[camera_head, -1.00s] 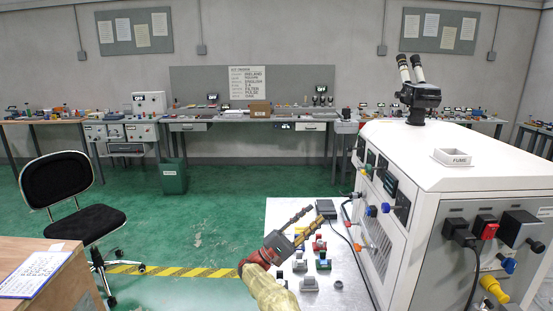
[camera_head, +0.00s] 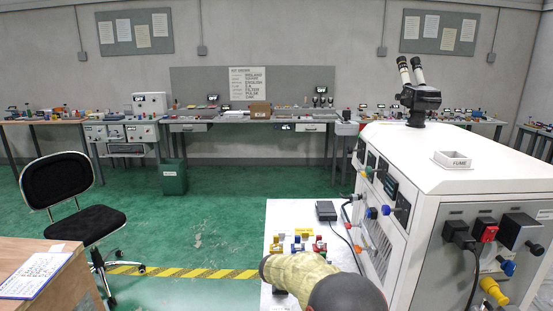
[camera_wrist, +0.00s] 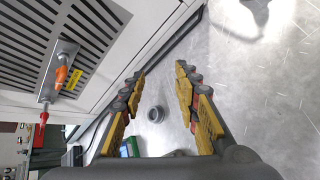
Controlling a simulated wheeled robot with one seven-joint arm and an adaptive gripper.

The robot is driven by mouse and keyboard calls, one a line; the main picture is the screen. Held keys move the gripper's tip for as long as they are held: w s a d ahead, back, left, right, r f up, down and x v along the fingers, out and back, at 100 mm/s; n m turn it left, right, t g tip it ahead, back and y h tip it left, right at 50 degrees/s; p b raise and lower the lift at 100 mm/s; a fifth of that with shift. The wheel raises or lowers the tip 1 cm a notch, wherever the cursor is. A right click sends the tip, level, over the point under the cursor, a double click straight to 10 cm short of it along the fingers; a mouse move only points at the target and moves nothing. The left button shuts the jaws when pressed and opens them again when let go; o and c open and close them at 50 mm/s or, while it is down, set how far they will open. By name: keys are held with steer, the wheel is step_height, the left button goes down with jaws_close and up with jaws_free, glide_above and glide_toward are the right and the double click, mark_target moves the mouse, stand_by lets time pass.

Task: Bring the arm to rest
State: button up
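My gripper shows in the wrist view (camera_wrist: 160,95) with its two yellow-and-black fingers spread apart and nothing between them.
The white machine (camera_head: 455,160) with plugs and knobs stands right beside the table. Small coloured parts (camera_head: 298,244) and a black box (camera_head: 326,210) sit on the table. A black chair (camera_head: 75,195) and wooden desk (camera_head: 40,275) are at left. Green floor between is clear.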

steer(key=s+a+r+m+y+p, duration=0.1)
steer(key=s+a+r+m+y, duration=0.25)
steer(key=s, duration=0.85)
steer(key=s+r+m+y+p, duration=0.15)
steer(key=s+r+y, duration=0.35)
steer(key=s, duration=0.6)
steer(key=s+a+r+m+y, duration=0.1)
steer(key=s+r+m+y, duration=0.3)
steer(key=s, duration=0.8)
steer(key=s+d+r+m+t, duration=0.1)
steer(key=s+d+r+t, duration=0.1)
steer(key=r, duration=0.6)
steer(key=shift+s+r+t+h+p, duration=0.4)
steer(key=shift+s+t, duration=0.3)
steer(key=shift+s, duration=0.3)
steer(key=shift+f, duration=0.1)
steer(key=c, duration=0.3)
